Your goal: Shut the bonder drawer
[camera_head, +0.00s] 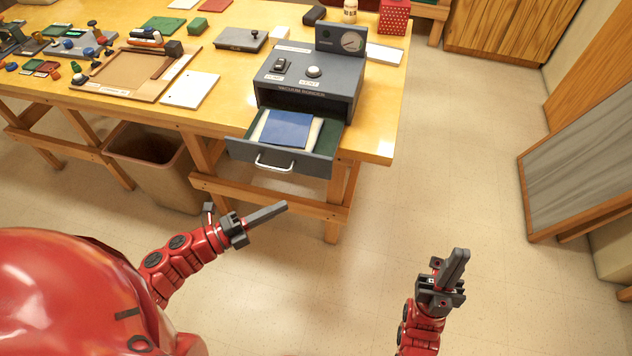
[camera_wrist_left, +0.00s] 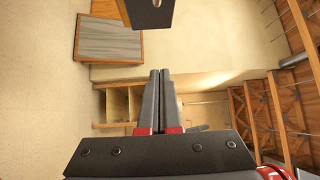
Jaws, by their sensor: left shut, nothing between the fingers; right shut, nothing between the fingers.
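The vacuum bonder (camera_head: 312,82) is a dark grey box with a gauge, standing at the right end of the wooden table. Its drawer (camera_head: 328,163) is pulled out towards me, with a silver handle (camera_head: 274,164) on its front. A blue sheet (camera_head: 287,129) lies on a pale one inside. My left gripper (camera_head: 284,206) is shut and empty, below and in front of the drawer, apart from it. Its closed fingers also show in the left wrist view (camera_wrist_left: 159,75). My right gripper (camera_head: 460,254) is shut and empty, lower right over the floor.
The wooden table (camera_head: 375,143) carries a brown tray (camera_head: 117,87), a white sheet (camera_head: 190,89) and small parts at left. A brown bin (camera_head: 165,180) stands under it. A framed grey panel (camera_head: 580,175) stands at right. The floor between is clear.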

